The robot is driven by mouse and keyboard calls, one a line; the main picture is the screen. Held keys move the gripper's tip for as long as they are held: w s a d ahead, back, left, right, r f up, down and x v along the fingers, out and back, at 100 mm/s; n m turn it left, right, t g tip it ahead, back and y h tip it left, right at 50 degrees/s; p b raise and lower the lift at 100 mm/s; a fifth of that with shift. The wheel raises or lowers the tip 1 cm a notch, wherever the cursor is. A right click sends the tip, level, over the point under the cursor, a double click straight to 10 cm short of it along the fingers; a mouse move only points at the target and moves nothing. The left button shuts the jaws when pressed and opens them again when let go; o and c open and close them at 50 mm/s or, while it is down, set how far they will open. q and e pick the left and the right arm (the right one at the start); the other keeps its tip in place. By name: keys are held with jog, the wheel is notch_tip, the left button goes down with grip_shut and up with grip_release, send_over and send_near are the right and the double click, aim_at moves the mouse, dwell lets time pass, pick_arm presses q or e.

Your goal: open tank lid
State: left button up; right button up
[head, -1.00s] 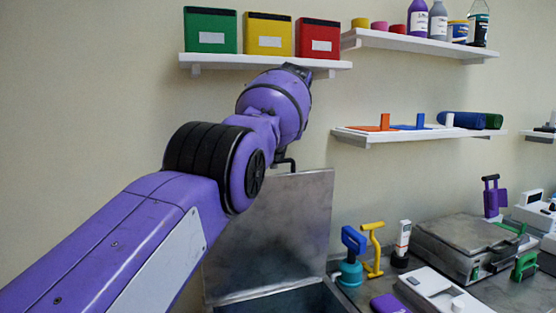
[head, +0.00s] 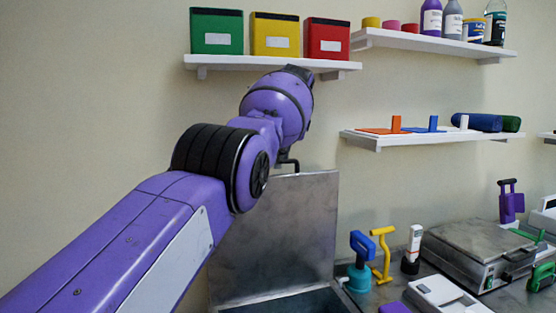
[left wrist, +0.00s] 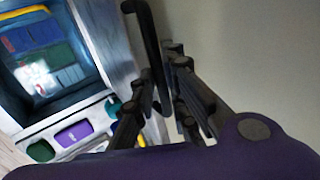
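The tank lid (head: 280,235) is a grey metal plate that stands raised, close to upright, at the back of the tank (head: 318,300). Its black handle (head: 290,165) shows at the lid's top edge; in the left wrist view it is a dark bar (left wrist: 148,35). My left gripper (left wrist: 160,75) has its fingers close around the bar and looks shut on it. In the head view my own arm hides the fingers. The left wrist view looks into the open tank (left wrist: 97,50), which holds blue and green blocks. My right gripper is out of view.
A shelf (head: 215,62) with green, yellow and red boxes hangs just above my arm. Beside the tank, the counter holds a teal-and-blue tool (head: 359,265), a yellow tool (head: 382,255), a white-and-black tube (head: 412,250) and a grey metal device (head: 475,248).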

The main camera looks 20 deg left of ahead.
pick_arm(q)
jog(key=shift+o, duration=1.3)
jog(key=shift+r, duration=0.2)
jog(key=shift+s+f, duration=0.1)
jog(key=v, duration=1.2)
